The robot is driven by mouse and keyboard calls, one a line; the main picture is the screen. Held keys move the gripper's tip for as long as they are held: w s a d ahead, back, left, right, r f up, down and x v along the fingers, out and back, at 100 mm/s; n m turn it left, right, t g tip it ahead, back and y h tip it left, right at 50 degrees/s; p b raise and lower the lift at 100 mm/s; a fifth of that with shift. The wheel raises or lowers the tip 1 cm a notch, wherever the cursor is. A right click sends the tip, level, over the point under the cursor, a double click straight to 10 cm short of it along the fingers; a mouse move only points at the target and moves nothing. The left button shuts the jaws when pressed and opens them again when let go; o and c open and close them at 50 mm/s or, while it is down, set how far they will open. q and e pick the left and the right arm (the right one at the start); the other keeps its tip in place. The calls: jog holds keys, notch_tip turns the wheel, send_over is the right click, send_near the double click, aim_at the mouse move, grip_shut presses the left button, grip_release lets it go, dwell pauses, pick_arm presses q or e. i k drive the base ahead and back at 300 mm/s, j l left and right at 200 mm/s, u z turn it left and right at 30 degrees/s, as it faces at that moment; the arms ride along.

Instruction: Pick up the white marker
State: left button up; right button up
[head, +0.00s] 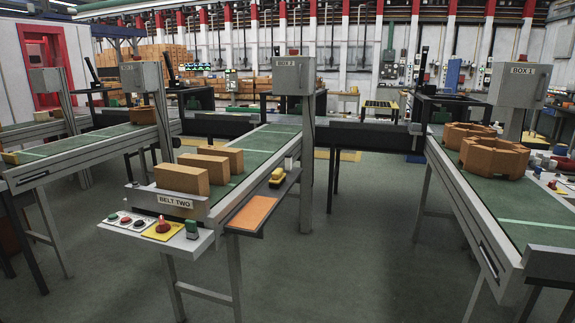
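No white marker can be made out for certain. A small white object (289,163) stands at the far end of the narrow side shelf (244,217) along the right of the middle belt; it is too small to tell what it is. A yellow and dark item (277,175) lies just in front of it on that shelf. Neither of my grippers is in view.
Tan bricks (181,179) stand on the middle conveyor (262,143), labelled BELT TWO. A button panel (157,228) and an orange pad (252,213) are at its near end. The right conveyor (500,205) carries brown blocks (494,158). Floor between them (370,240) is clear.

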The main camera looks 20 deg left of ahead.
aim_at(288, 157)
jog(key=i+u, duration=0.15)
jog(key=i, duration=0.45)
jog(key=i+l+u, duration=0.1)
jog(key=i, duration=0.5)
